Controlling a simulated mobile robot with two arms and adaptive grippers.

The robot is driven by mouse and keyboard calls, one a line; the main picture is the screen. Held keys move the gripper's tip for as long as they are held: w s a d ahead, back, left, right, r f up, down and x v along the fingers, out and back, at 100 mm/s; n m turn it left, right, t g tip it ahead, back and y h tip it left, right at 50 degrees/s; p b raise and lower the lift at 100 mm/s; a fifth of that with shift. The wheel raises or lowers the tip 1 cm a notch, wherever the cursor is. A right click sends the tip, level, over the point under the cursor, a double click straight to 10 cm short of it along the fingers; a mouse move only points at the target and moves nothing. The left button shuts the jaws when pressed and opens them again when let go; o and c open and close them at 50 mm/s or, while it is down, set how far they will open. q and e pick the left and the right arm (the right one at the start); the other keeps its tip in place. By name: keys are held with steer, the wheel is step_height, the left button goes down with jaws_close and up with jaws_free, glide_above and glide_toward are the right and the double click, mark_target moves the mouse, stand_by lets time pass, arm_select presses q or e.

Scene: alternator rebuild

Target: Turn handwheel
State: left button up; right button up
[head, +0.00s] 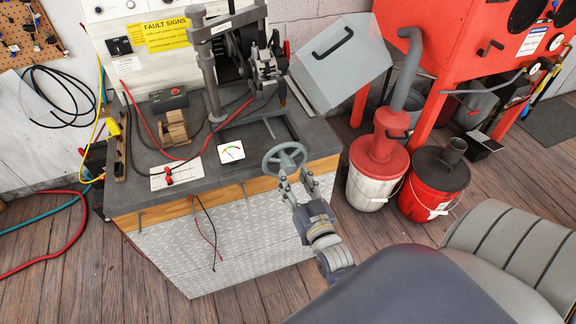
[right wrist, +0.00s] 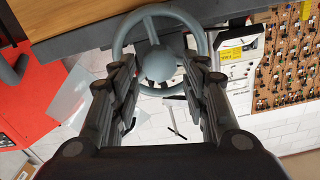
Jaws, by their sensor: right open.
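The grey handwheel (head: 284,160) stands at the front right edge of the workbench, with a rim, spokes and a round hub. My right gripper (head: 294,177) is just in front of it, at its lower right in the head view. In the right wrist view, the handwheel (right wrist: 160,63) shows beyond and between the two spread fingers of the gripper (right wrist: 160,78). The jaws are open, with the hub between them in the picture. I cannot tell whether the fingers touch the rim or spokes. My left gripper is out of view.
A grey box (head: 340,62), red-lidded bucket (head: 368,187), red bucket (head: 431,196) and red cabinet (head: 463,45) stand at right.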

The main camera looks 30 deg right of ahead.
mark_target(290, 171)
steer(key=shift+x, duration=2.4)
steer(key=shift+s, duration=0.1)
steer(key=c, duration=0.8)
